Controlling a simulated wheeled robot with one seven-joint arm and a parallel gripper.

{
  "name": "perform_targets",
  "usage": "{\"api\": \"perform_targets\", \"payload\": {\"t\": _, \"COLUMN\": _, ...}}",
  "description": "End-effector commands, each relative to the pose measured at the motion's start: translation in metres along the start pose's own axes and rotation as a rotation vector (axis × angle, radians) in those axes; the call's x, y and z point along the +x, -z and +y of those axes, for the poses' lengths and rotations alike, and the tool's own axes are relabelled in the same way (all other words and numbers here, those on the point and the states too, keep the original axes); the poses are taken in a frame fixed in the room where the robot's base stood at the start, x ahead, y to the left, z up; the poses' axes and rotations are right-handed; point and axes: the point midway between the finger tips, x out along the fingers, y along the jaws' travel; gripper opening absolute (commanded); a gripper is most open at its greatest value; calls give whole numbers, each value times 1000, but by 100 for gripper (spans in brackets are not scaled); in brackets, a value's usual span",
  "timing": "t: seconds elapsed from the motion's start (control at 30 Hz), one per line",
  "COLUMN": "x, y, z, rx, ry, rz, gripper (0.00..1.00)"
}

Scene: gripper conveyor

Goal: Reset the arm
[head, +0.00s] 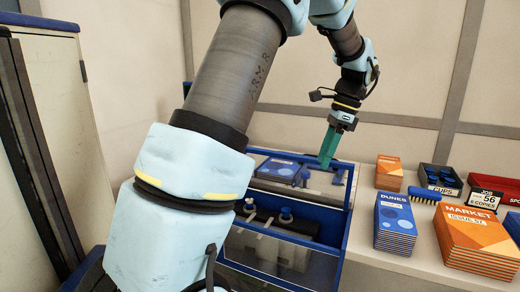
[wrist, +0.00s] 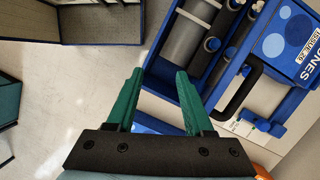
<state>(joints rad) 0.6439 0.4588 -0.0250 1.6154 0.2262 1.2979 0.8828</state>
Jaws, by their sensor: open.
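My gripper (head: 324,160) has green fingers and hangs pointing down above the back right part of a blue-framed machine. In the wrist view my gripper (wrist: 158,80) shows two green fingers apart, with nothing between them. My arm reaches across the head view from the front to the back. Whether the fingertips touch the machine cannot be told from the head view.
The blue-framed machine (head: 346,215) holds a blue booklet (head: 282,168); the booklet (wrist: 288,35) also shows in the wrist view.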

Motion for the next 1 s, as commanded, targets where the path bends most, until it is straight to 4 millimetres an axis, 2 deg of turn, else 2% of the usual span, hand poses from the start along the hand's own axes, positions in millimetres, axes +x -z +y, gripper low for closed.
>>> {"api": "perform_targets", "payload": {"t": 0.17, "x": 40, "y": -47, "z": 8, "rx": -276, "ry": -11, "rz": 85, "gripper": 52}}
{"api": "perform_targets", "payload": {"t": 0.27, "x": 71, "y": -82, "z": 22, "rx": -512, "ry": -22, "rz": 153, "gripper": 52}}
{"api": "perform_targets", "payload": {"t": 0.4, "x": 117, "y": -130, "z": 56, "rx": -908, "ry": -43, "rz": 255, "gripper": 52}}
{"api": "perform_targets", "payload": {"t": 0.5, "x": 144, "y": -155, "z": 82, "rx": -1160, "ry": -56, "rz": 315, "gripper": 52}}
{"api": "perform_targets", "payload": {"t": 0.6, "x": 163, "y": -171, "z": 105, "rx": -1355, "ry": -66, "rz": 358, "gripper": 52}}
{"api": "perform_targets", "payload": {"t": 0.73, "x": 177, "y": -182, "z": 122, "rx": -1502, "ry": -73, "rz": 389, "gripper": 52}}
{"api": "perform_targets", "payload": {"t": 1.0, "x": 180, "y": -184, "z": 127, "rx": -1544, "ry": -74, "rz": 399, "gripper": 52}}
